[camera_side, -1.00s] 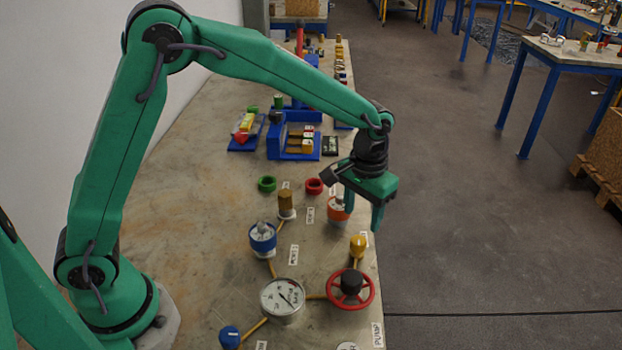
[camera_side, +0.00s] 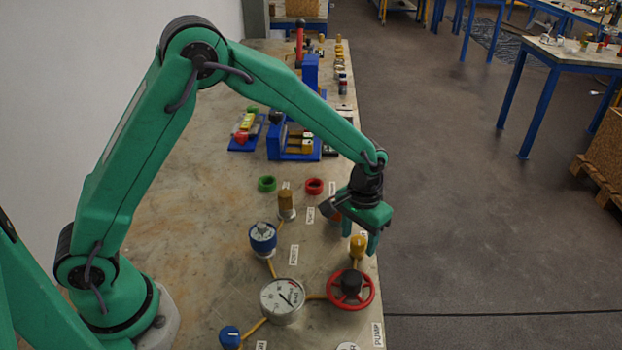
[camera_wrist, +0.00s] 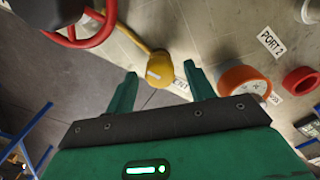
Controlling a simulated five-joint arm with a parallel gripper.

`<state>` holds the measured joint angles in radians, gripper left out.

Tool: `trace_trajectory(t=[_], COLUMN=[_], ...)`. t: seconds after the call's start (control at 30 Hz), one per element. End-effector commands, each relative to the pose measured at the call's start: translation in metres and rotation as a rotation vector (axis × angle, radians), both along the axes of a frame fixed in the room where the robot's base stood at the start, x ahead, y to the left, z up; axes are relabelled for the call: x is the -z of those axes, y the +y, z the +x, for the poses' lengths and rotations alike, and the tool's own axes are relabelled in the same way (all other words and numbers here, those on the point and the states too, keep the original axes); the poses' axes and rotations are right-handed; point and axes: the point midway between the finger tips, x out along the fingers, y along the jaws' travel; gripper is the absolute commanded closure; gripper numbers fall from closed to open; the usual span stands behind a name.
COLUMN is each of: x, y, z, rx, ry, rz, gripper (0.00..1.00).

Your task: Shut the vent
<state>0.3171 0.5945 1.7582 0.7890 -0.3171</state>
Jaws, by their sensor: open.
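The yellow knob (camera_side: 358,248) stands upright near the table's right edge, on a yellow pipe by the red handwheel. In the wrist view the yellow knob (camera_wrist: 159,72) lies between and just beyond my fingertips, with a pale mark on its top. A small label (camera_wrist: 181,88) beside it is partly hidden by a finger and looks like it ends in "ENT". My gripper (camera_side: 362,241) points down with its fingers apart and empty, close to the knob. In the wrist view my gripper (camera_wrist: 161,70) also shows open. I cannot tell whether a finger touches the knob.
The red handwheel (camera_side: 350,289) and a gauge (camera_side: 282,300) stand nearer the side camera. The orange-rimmed port (camera_wrist: 243,82) is close beside one finger. A blue-rimmed vessel (camera_side: 263,238), a brown-capped post (camera_side: 286,204) and green and red rings (camera_side: 314,186) stand around.

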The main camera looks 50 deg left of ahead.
Motion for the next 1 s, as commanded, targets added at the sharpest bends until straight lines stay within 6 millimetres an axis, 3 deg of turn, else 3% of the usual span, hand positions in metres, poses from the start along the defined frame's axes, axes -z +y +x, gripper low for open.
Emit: trace_trajectory(t=[0.03,0.27,0.67,1.0], x=[-0.0001,-0.0004,-0.0007,-0.0009], y=[0.0000,0.0000,0.0000,0.0000], z=[0.0000,0.0000,0.0001,0.0001], rx=[0.000,0.000,-0.044,-0.236], ry=[0.000,0.000,0.000,0.000], rz=[0.000,0.000,0.000,0.000], gripper=[0.46,0.91,0.91,0.91])
